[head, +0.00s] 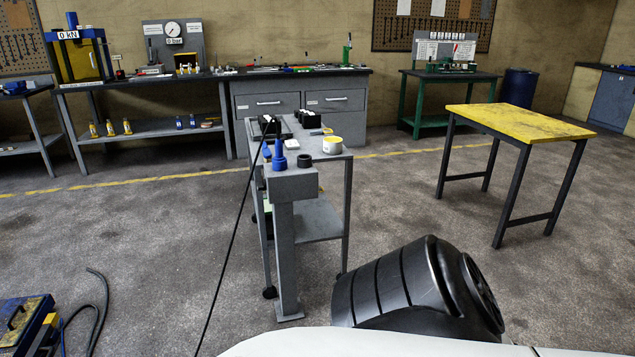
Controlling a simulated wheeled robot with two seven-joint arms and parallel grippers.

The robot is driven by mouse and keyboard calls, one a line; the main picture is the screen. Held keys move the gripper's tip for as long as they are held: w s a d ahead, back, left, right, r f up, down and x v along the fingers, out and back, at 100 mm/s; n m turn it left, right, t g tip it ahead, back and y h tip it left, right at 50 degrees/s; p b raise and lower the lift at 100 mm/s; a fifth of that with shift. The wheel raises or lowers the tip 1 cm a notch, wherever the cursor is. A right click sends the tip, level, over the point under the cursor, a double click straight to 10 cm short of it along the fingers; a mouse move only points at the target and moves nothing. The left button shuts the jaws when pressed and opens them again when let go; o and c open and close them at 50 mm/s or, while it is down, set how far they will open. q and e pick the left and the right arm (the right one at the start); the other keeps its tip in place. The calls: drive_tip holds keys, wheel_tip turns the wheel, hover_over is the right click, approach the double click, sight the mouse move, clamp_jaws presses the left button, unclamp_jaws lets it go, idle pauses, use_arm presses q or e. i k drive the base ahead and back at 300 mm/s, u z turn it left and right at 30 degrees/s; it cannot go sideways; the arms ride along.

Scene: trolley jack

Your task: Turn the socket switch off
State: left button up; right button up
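A grey post (287,250) stands at the front of a trolley, with a grey box (291,183) on top. A blue plug or socket part (279,156) stands upright on the box, beside a short black round part (304,160). A thin black cable (237,225) runs from near the blue part down to the floor at lower left. I cannot make out a switch or its position on the box at this size. Neither of my grippers is in view.
A yellow-topped table (525,122) stands at right. A blue and yellow machine (25,325) lies at lower left. A large black ribbed body (385,290) fills the lower middle. Open floor lies left of the post.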

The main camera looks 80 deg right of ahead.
sight(261, 185)
drive_tip(key=z, duration=1.75)
drive_tip(key=i, duration=2.25)
drive_tip(key=u, duration=1.05)
drive_tip(key=i, duration=2.65)
drive_tip(key=z, duration=2.9)
